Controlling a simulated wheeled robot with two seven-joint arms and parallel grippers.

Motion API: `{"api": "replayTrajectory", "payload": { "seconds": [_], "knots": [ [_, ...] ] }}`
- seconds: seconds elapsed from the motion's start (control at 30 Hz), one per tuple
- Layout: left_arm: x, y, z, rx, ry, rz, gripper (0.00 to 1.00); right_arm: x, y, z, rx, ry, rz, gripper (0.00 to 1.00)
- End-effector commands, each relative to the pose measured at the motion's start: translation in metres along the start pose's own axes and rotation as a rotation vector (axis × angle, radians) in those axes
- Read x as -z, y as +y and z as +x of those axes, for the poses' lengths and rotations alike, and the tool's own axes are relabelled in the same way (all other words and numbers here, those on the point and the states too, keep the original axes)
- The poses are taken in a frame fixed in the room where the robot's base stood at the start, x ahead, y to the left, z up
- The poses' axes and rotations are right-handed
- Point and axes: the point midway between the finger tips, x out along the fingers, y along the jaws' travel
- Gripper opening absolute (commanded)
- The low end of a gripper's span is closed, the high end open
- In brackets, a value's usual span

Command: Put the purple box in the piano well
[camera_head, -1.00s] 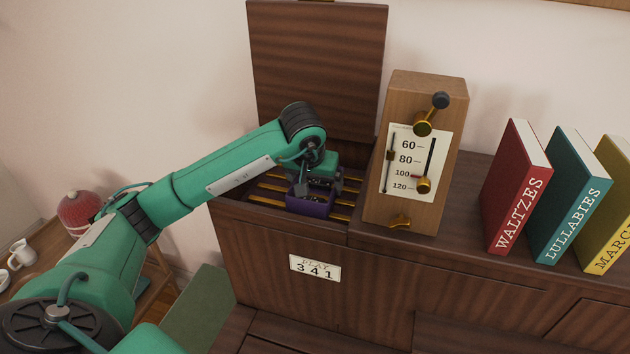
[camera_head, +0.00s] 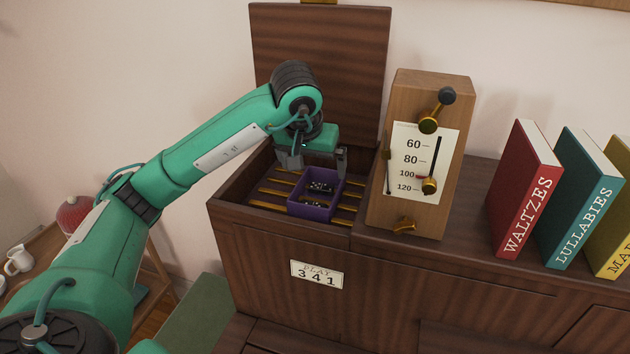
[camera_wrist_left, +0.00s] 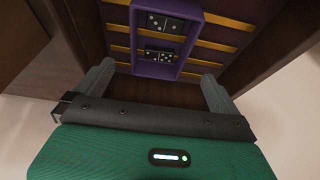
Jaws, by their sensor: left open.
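The purple box (camera_head: 309,211) sits inside the piano well (camera_head: 232,189), on its gold slats, and holds dark dominoes. It also shows in the left wrist view (camera_wrist_left: 152,70), with dominoes in it. My left gripper (camera_head: 314,168) is open above the box, its fingers apart and clear of the box walls. In the left wrist view the gripper (camera_wrist_left: 158,82) has nothing between its fingers. My right gripper is in neither view.
The raised wooden lid (camera_head: 320,60) stands behind the well. A metronome (camera_head: 415,150) stands just right of it. Several books, including a red one (camera_head: 524,188), stand farther right. A card reading 341 (camera_head: 316,272) is on the piano front.

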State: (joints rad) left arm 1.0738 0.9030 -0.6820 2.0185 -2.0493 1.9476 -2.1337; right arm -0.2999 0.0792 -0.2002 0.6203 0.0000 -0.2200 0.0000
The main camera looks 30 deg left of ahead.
Motion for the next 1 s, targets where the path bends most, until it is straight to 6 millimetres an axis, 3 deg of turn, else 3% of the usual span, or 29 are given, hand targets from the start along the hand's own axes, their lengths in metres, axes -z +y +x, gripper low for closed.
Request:
{"api": "replayTrajectory", "payload": {
  "seconds": [0.3, 1.0],
  "knots": [
    [0.0, 0.0, -0.03, 0.0, 0.001, 0.0, 1.0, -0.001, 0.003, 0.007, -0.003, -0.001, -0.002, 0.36],
    [0.0, 0.0, -0.033, 0.001, 0.0, 0.0, 1.0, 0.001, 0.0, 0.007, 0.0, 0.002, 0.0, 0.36]
  ]
}}
